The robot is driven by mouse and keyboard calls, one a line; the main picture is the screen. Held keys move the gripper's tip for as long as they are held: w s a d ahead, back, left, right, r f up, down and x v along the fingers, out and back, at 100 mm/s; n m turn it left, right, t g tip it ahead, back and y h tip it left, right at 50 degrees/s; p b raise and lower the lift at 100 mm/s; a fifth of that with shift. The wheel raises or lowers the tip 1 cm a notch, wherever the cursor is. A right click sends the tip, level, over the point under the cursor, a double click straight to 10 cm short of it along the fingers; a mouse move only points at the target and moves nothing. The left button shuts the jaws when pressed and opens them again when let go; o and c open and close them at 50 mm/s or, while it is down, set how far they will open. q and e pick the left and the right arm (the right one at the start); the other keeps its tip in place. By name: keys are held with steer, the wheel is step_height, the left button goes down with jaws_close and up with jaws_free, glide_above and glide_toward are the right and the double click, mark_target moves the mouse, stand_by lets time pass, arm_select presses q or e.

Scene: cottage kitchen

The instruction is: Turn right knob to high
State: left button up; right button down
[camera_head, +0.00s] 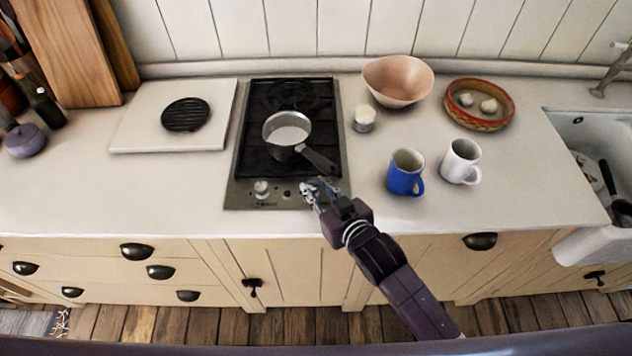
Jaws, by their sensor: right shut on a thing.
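The black cooktop (246,160) with a steel front panel is set into the counter at the middle. Its left knob (262,188) shows plainly on the front panel. My right gripper (311,190) is at the right end of that panel, shut on the right knob, which its fingers mostly hide. The knob's setting cannot be read. A saucepan (287,131) with pale contents stands on the cooktop, its dark handle pointing down and right, just above my gripper. My left gripper is not in view.
A blue mug (405,173) and a white mug (461,161) stand right of the cooktop. Behind them are a small white jar (364,118), a pinkish bowl (398,80) and a red-rimmed dish (480,123). A white board (140,128) lies left. The front left counter is clear.

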steer(key=shift+d+n+g+y+p, duration=0.1)
steer(key=shift+n+g+y+p, duration=0.4)
steer(key=shift+n+y, duration=0.5)
steer(key=c, duration=1.7)
jaws_free()
steer(key=shift+o, duration=0.2)
steer(key=v, duration=1.2)
steer(key=shift+w+r, duration=0.1)
steer(key=shift+r, duration=0.05)
